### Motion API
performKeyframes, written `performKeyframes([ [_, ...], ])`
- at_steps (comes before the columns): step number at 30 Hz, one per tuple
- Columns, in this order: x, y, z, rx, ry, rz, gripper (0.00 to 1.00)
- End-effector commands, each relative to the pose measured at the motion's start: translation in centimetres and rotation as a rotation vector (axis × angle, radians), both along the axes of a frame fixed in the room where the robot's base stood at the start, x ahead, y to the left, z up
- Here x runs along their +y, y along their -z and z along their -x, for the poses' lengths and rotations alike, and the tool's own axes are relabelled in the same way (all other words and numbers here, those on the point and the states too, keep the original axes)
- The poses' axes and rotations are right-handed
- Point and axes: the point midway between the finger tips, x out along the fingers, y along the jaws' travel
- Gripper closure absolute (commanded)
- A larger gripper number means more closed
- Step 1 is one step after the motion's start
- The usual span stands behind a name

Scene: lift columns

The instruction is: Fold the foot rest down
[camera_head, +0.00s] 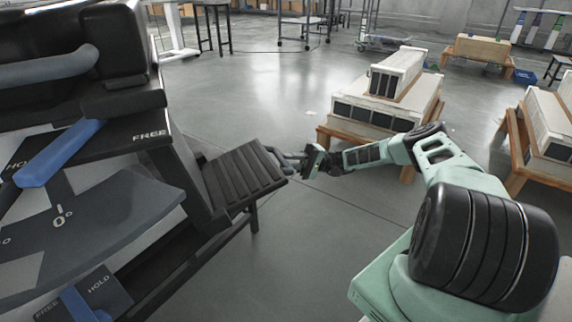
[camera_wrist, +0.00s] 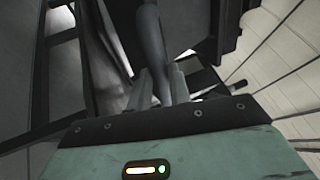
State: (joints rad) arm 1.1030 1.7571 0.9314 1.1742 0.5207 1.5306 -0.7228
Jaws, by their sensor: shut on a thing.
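The foot rest (camera_head: 238,178) is a dark slatted panel on the side of the black lift column, left of centre in the head view. It sticks out toward my arm and looks close to level, with a slight tilt. My gripper (camera_head: 286,162) is at its outer far corner. In the wrist view, the fingers (camera_wrist: 158,90) are closed around a grey rounded bar (camera_wrist: 151,40), which appears to be the foot rest's handle. The exact contact is small and partly hidden in the head view.
The black column (camera_head: 75,50) carries a blue lever (camera_head: 60,152) by a FREE mark and a 0° dial plate (camera_head: 95,215). White crates on a wooden pallet (camera_head: 375,115) stand behind my arm. Grey floor lies open in front of the foot rest.

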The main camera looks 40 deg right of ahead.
Motion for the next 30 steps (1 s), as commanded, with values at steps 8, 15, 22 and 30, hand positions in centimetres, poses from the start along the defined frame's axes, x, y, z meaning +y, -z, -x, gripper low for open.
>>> performKeyframes([
  [8, 0.0, 3.9, -0.1, -0.019, -0.001, -0.086, 1.00],
  [15, 0.2, 5.1, -0.1, -0.018, -0.001, -0.084, 1.00],
  [22, 0.3, 5.2, -0.1, -0.017, -0.001, -0.083, 1.00],
  [30, 0.3, 5.2, -0.1, -0.017, -0.001, -0.083, 0.78],
])
